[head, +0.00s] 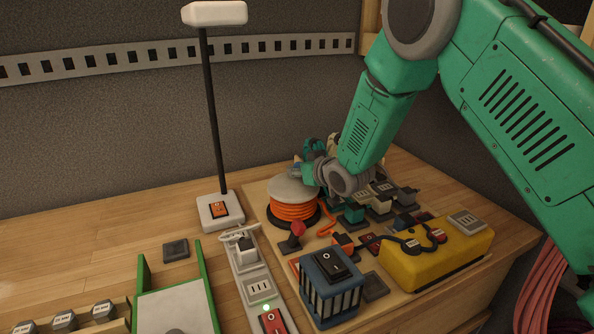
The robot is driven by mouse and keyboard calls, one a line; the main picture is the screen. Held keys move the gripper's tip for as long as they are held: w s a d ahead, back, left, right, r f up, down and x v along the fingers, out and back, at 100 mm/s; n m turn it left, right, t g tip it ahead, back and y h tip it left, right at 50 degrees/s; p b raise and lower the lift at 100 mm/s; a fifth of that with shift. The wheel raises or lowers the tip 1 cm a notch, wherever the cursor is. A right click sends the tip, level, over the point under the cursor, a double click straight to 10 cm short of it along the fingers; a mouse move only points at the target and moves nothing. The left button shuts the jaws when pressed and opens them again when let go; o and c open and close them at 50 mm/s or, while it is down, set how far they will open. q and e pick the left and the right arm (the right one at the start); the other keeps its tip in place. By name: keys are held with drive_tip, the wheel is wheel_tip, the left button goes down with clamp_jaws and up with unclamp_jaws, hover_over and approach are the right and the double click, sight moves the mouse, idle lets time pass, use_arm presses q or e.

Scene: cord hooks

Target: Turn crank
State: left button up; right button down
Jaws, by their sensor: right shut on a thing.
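An orange cord reel (293,207) with a grey round top stands on the pale board at the centre of the head view. My right gripper (312,165) reaches down at the back right edge of the reel's top. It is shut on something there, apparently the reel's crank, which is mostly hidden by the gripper. My right arm comes in from the upper right. My left gripper is not in view.
A lamp with a black pole (213,120) stands left of the reel. A power strip (256,285), a blue box with a switch (331,285) and a yellow box (440,257) stand in front. Several plugs and small blocks crowd the board.

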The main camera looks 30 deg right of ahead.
drive_tip(key=shift+s+d+r+m+h+b, duration=0.1)
drive_tip(key=shift+s+d+m+h+b, duration=0.1)
drive_tip(key=shift+m+h, duration=0.65)
drive_tip(key=shift+s+d+f+m+h+b, duration=0.1)
drive_tip(key=shift+s+m+h, duration=0.15)
drive_tip(key=shift+m+h, duration=0.6)
drive_tip(key=shift+s+d+r+m+h+b, duration=0.1)
drive_tip(key=shift+s+d+m+h, duration=0.1)
drive_tip(key=shift+m+h, duration=0.6)
drive_tip(key=c, duration=1.2)
unclamp_jaws()
drive_tip(key=shift+a, duration=0.1)
drive_tip(key=shift+s+a, duration=0.1)
drive_tip(key=shift+a, duration=0.05)
drive_tip(key=shift+s+r+g, duration=0.1)
drive_tip(key=shift+s+g, duration=0.15)
drive_tip(key=shift+g, duration=0.05)
drive_tip(key=v, duration=1.1)
drive_tip(key=shift+s+a, duration=0.1)
drive_tip(key=shift+a, duration=0.15)
drive_tip(key=shift+c, duration=0.3)
